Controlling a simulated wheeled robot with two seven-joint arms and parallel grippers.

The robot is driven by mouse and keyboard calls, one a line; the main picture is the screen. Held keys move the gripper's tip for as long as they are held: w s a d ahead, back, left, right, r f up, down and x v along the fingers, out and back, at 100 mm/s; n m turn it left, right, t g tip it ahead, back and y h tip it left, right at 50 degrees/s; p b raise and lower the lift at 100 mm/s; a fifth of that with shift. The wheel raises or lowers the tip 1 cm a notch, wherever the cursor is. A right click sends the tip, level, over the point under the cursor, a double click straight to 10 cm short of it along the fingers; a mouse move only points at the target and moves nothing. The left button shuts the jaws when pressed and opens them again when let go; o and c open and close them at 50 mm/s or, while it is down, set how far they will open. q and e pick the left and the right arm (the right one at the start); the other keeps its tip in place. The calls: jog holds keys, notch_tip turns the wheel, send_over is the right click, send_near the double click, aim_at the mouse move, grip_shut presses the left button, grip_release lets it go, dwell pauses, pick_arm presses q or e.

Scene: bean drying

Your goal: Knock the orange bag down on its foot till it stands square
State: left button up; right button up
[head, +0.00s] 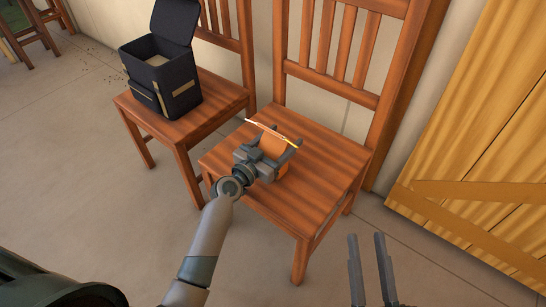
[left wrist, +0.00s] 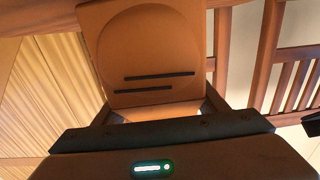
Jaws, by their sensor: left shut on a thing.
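The orange bag (head: 273,146) is at the middle of the right chair's seat, with a thin pale yellow strip along its top edge. My left gripper (head: 282,140) is shut on the bag, a finger at each side, and hides much of its near face. I cannot tell whether its foot touches the seat. In the left wrist view the bag (left wrist: 150,50) shows a broad orange face with a round outline and two dark stripes. My right gripper (head: 366,238) is at the bottom of the head view, its fingers apart and nothing between them.
The right chair's seat (head: 325,172) is bare around the bag, with its slatted back (head: 340,82) behind. A second chair (head: 215,108) at the left holds a dark open box bag (head: 165,75). A yellow wooden door (head: 480,150) stands at the right. Small dark specks lie on the floor at far left.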

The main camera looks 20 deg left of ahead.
pick_arm(q)
notch_tip(320, 180, up, 2)
jog(key=shift+r+p, duration=0.1)
jog(key=shift+p, duration=0.55)
notch_tip(320, 180, down, 3)
jog(key=b, duration=0.3)
jog(key=shift+r, duration=0.25)
jog(key=shift+r+p, duration=0.1)
jog(key=shift+p, duration=0.25)
jog(key=shift+r+p, duration=1)
jog(key=shift+r, duration=0.1)
